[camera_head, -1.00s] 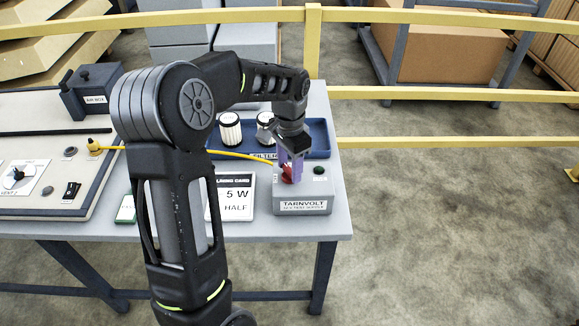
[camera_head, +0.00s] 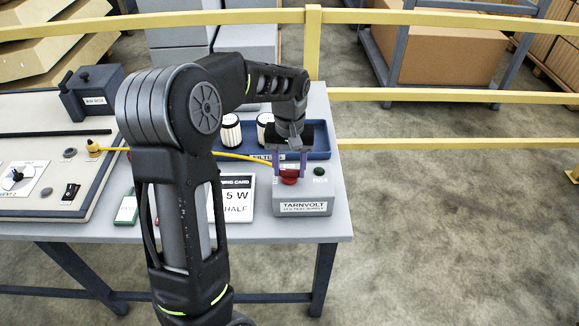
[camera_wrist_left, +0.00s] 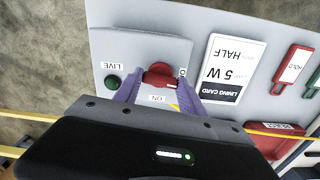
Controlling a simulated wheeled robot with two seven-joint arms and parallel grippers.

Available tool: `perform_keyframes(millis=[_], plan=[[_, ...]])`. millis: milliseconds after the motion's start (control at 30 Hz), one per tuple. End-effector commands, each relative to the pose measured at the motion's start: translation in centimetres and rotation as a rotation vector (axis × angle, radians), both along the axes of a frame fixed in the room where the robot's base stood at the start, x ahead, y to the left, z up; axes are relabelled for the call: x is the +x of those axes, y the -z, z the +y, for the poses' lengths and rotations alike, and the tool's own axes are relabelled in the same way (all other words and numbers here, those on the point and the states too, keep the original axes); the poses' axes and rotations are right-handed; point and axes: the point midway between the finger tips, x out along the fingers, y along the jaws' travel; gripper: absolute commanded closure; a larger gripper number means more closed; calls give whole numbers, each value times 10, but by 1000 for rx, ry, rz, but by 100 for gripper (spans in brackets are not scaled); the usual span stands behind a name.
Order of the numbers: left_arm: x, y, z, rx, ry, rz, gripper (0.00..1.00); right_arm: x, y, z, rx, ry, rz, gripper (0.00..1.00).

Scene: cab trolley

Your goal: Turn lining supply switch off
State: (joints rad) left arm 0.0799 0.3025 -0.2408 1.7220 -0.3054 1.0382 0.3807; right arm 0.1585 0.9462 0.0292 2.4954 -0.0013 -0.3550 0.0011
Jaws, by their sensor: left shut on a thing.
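The grey supply box (camera_head: 302,208), labelled TARNVOLT, stands at the table's right front corner. Its red rotary switch (camera_head: 289,177) sits on top, beside a dark green lamp (camera_head: 319,171) marked LIVE. My left gripper (camera_head: 290,165) points down at the switch, its purple fingers on either side of the red knob. In the left wrist view the fingers are shut on the red knob (camera_wrist_left: 160,74). An upside-down ON label lies near it; another label at its right is partly hidden by a finger. My right gripper is in neither view.
A lining card (camera_head: 238,198) reading 5 W HALF stands left of the box. A blue filter tray (camera_head: 320,139) with white filters is behind. A yellow cable (camera_head: 240,156) runs to the box. A panel with switches fills the table's left.

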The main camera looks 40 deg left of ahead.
Motion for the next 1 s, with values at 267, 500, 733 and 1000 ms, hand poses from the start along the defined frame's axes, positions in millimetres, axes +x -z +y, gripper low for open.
perform_keyframes(millis=[267,500,733,1000], plan=[[1,-1,0,1,-107,-3,93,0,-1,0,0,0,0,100],[1,-1,0,1,-126,-3,93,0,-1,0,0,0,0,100],[1,-1,0,0,-126,-4,93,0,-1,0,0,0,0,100],[0,0,0,0,-124,-2,31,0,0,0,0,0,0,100]])
